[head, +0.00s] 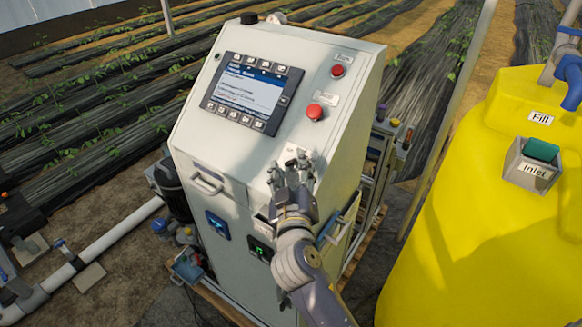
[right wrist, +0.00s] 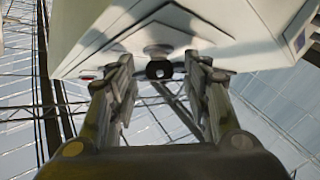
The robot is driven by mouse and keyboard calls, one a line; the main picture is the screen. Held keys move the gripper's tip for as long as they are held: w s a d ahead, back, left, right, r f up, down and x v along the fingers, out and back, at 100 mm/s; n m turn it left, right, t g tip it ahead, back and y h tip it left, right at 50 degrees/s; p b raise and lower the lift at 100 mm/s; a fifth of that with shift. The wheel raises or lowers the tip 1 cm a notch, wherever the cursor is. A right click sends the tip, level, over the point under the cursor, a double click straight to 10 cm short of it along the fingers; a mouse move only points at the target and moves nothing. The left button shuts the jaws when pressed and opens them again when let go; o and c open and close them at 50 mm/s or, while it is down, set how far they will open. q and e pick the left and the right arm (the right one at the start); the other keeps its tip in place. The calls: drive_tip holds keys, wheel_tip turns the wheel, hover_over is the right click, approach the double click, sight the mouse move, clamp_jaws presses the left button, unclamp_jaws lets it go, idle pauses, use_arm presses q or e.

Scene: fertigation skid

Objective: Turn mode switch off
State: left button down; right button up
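The pale grey control cabinet (head: 235,150) stands in the middle of the head view, with a sloped front panel. My right gripper (head: 289,168) is in front of the lower right part of that panel and covers the spot behind it. In the right wrist view its fingers (right wrist: 158,75) are apart, with a small dark round knob (right wrist: 158,69) on a grey collar seen between them. This knob may be the mode switch; its setting cannot be read. Whether the fingers touch it cannot be told. My left gripper is not in view.
A lit screen (head: 252,92), a red mushroom button (head: 314,112) and a smaller red button (head: 338,71) are on the panel above my gripper. A handle (head: 207,184) juts out at left. A yellow tank (head: 490,200) stands at right, with a floor gap between.

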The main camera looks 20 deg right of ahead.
drive_tip(key=c, duration=0.9)
drive_tip(key=shift+r+n+y, duration=0.1)
drive_tip(key=shift+n+y, duration=0.3)
drive_tip(key=shift+y, duration=0.1)
drive_tip(key=n+y, duration=0.1)
drive_tip(key=n+g+y, duration=0.1)
drive_tip(key=n, duration=0.1)
drive_tip(key=n+y, duration=0.1)
drive_tip(key=y, duration=0.1)
drive_tip(key=shift+d+r, duration=0.25)
drive_tip(key=shift+d, duration=0.15)
drive_tip(key=n+g+y, duration=0.2)
drive_tip(key=n, duration=0.1)
drive_tip(key=n+g+y, duration=0.1)
drive_tip(key=n, duration=0.1)
drive_tip(key=shift+w+d+r+g, duration=0.15)
drive_tip(key=shift+d+r+g, duration=0.15)
drive_tip(key=shift+d, duration=0.1)
drive_tip(key=n+g, duration=0.1)
drive_tip(key=n+g+y, duration=0.2)
drive_tip(key=n, duration=0.1)
drive_tip(key=shift+w+d+r+g, duration=0.15)
drive_tip(key=shift+w+r+g, duration=0.1)
drive_tip(key=shift+g, duration=0.15)
drive_tip(key=n+g, duration=0.3)
drive_tip(key=shift+w+r+g, duration=0.1)
drive_tip(key=shift+w+g, duration=0.1)
drive_tip(key=shift+g, duration=0.1)
